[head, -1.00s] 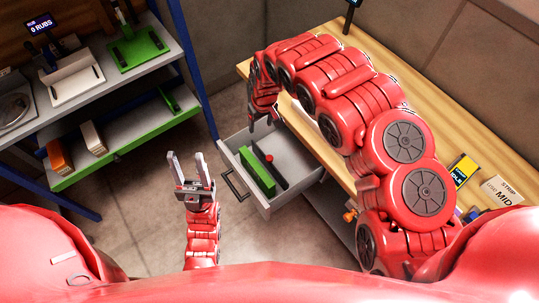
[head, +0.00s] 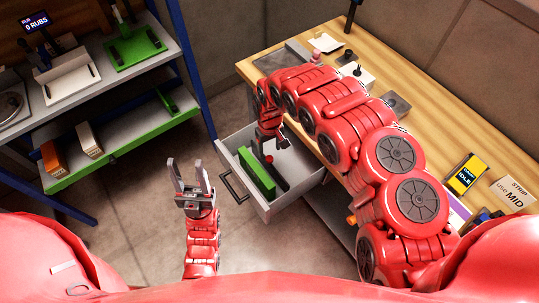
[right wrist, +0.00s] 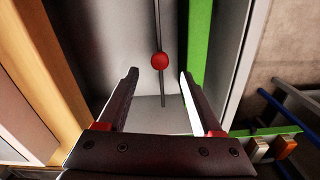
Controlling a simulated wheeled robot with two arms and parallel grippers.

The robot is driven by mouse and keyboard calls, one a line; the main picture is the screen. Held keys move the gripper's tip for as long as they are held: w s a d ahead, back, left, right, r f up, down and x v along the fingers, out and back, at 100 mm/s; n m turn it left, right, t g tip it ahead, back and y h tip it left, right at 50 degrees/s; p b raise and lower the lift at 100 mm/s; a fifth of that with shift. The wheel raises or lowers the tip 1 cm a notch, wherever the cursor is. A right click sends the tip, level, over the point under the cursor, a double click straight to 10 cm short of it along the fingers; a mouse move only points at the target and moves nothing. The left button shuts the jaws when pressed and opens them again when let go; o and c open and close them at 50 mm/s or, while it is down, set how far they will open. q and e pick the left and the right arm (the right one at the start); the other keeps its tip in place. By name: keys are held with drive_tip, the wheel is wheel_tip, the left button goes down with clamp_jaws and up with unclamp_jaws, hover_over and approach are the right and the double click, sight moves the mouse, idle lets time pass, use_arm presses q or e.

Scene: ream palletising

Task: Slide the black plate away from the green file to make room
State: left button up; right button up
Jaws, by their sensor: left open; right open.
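The black plate (head: 279,179) stands on edge in the open grey drawer (head: 311,178), with a red ball (head: 269,159) on its top edge. The green file (head: 256,173) stands to its left, a narrow gap apart. My right gripper (head: 280,143) is over the drawer's back part, pointing down. In the right wrist view my right gripper (right wrist: 158,77) is open, and the plate's thin edge (right wrist: 162,88) and red ball (right wrist: 159,61) lie between its fingers, not gripped. The green file (right wrist: 199,45) is beyond the right finger there. My left gripper (head: 187,166) is open and empty, left of the drawer.
The drawer's black handle (head: 233,186) faces left. The wooden workbench (head: 460,140) stands behind and right of the drawer, with small items on it. A shelf rack (head: 140,140) with a green-edged lower board stands at left. The drawer floor beside the plate looks clear.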

sight(270, 158)
wheel_tip(270, 158, down, 4)
drive_tip(key=shift+a+f+p, duration=0.1)
drive_tip(key=shift+a+p, duration=0.05)
drive_tip(key=shift+p, duration=0.25)
drive_tip(key=shift+f, duration=0.7)
drive_tip(key=shift+c, duration=0.2)
clamp_jaws()
drive_tip(key=shift+w+d, duration=0.1)
drive_tip(key=shift+d, duration=0.1)
idle(0.5)
